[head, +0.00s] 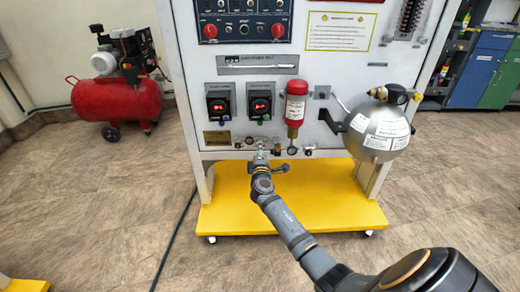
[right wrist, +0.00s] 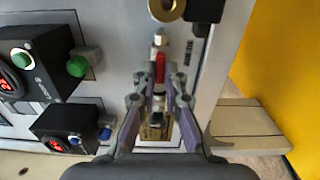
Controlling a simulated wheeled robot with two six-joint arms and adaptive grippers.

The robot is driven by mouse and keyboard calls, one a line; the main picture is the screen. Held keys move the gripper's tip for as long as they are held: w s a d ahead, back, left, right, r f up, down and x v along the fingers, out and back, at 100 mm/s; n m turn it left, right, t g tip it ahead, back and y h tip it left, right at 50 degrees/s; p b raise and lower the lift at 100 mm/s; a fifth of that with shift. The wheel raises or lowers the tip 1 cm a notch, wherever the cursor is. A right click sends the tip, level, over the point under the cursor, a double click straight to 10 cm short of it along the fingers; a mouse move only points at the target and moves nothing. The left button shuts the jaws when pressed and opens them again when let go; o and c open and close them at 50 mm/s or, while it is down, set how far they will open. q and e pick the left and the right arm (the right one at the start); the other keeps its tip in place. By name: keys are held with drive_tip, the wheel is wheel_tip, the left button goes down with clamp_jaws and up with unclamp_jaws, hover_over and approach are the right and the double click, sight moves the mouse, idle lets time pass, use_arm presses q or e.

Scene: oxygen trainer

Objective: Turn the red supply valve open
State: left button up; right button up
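The red supply valve handle (right wrist: 160,68) shows in the right wrist view, with brass and silver fittings around it. My right gripper (right wrist: 161,76) has its fingertips close together on both sides of the handle, which fills the narrow gap between them. It looks shut on the handle. In the head view my right gripper (head: 261,160) reaches the low edge of the trainer panel (head: 245,136), and it hides the handle there. My left gripper is in neither view.
A red bottle (head: 295,108) and a silver sphere (head: 379,130) are mounted to the right, above the gripper. Two black gauge boxes, left (head: 219,104) and right (head: 261,103), sit above it. A yellow base (head: 320,200) lies below. A red compressor (head: 115,97) stands far left.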

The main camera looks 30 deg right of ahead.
drive_tip(key=o, duration=0.4)
drive_tip(key=shift+o, duration=0.2)
drive_tip(key=v, duration=1.2)
drive_tip(key=shift+s, duration=0.1)
